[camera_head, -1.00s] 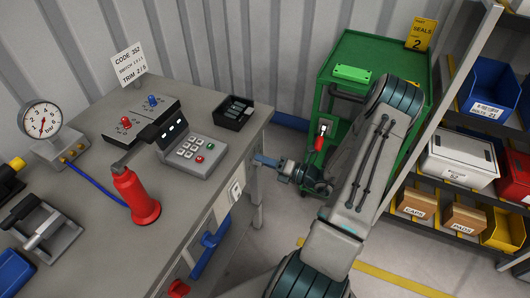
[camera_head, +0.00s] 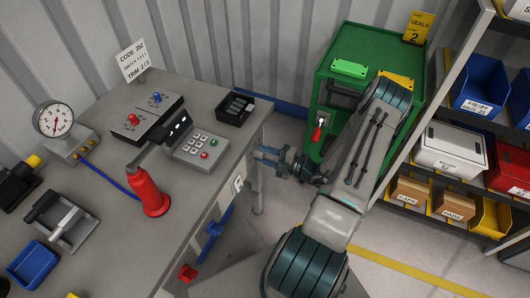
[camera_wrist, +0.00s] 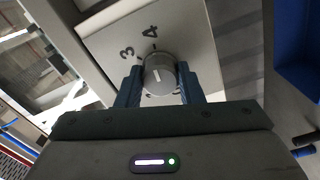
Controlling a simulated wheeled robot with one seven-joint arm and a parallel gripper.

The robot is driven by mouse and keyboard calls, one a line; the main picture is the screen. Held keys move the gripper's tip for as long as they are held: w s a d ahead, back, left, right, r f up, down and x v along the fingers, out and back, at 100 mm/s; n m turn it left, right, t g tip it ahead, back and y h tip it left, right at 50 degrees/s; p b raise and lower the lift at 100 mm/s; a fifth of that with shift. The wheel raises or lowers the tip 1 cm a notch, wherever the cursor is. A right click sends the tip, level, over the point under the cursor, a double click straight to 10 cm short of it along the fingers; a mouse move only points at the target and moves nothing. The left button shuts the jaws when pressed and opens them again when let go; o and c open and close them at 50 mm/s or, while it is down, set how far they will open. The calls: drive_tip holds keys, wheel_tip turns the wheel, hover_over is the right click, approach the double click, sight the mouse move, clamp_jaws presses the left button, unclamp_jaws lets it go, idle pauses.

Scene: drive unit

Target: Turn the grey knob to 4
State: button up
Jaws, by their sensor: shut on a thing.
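The grey knob (camera_wrist: 160,76) is round, with a white pointer line on its face, and sits on a pale panel (camera_wrist: 100,40) in the wrist view. The printed numbers 3 (camera_wrist: 127,52) and 4 (camera_wrist: 150,32) show beyond it. The pointer line runs roughly up the picture; I cannot tell exactly which mark it meets. My gripper (camera_wrist: 160,84) is shut on the knob, with one dark finger on each side. In the head view my gripper (camera_head: 262,155) is at the bench's right edge, and the knob cannot be made out there.
The grey bench (camera_head: 95,165) carries a keypad box (camera_head: 193,146), a red bottle-shaped tool (camera_head: 148,194) and a gauge (camera_head: 53,120). A blue lever (camera_head: 215,235) is on the bench front.

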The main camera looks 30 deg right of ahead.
drive_tip(key=shift+m, duration=0.5)
drive_tip(key=o, duration=1)
drive_tip(key=shift+c, duration=0.2)
drive_tip(key=shift+s, duration=0.1)
drive_tip(key=b+v, duration=0.1)
drive_tip(key=v, duration=1.2)
drive_tip(key=shift+s+d, duration=0.25)
